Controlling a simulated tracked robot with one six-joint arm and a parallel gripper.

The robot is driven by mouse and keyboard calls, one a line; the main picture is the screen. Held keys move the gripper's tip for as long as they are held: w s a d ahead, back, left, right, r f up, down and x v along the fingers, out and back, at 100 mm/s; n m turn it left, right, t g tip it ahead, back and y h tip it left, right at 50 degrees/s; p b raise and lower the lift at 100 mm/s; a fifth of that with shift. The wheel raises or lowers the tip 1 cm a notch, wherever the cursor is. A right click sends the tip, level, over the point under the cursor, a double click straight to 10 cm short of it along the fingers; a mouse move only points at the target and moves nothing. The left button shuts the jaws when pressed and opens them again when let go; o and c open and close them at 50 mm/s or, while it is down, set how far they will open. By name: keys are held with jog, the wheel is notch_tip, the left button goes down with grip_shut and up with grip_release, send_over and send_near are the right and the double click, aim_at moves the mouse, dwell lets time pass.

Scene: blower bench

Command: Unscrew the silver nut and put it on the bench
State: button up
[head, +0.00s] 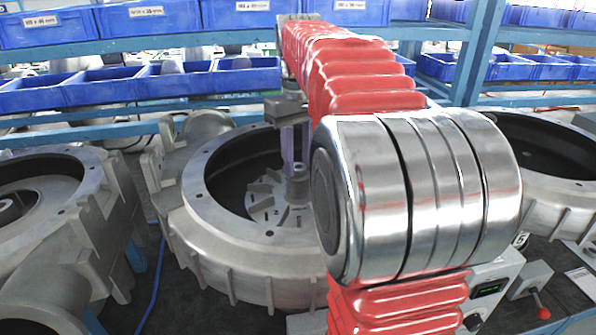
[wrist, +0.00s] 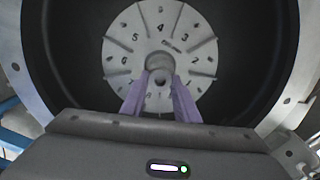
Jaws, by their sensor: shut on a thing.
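The silver nut (wrist: 160,64) is a small grey round piece at the centre of a numbered, slotted disc (wrist: 122,62) inside the blower housing. My gripper (wrist: 160,84) reaches down into the housing, its two pale purple fingers shut on the nut from both sides. In the head view my gripper (head: 296,165) is at the hub in the middle of the open housing (head: 255,265). The nut's thread and its exact seating on the shaft cannot be made out. My arm hides the right part of the housing in the head view.
Another open housing (head: 45,170) stands at the left and one (head: 555,150) at the right. Blue bins (head: 150,85) fill the racks behind. A control box with a green display (head: 490,289) and a red-knobbed lever (head: 543,311) are at the lower right.

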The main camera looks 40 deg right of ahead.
jog(key=shift+n, duration=0.4)
jog(key=shift+r, duration=0.75)
dwell(0.7)
jog(key=shift+r, duration=1.25)
jog(key=shift+s, duration=0.1)
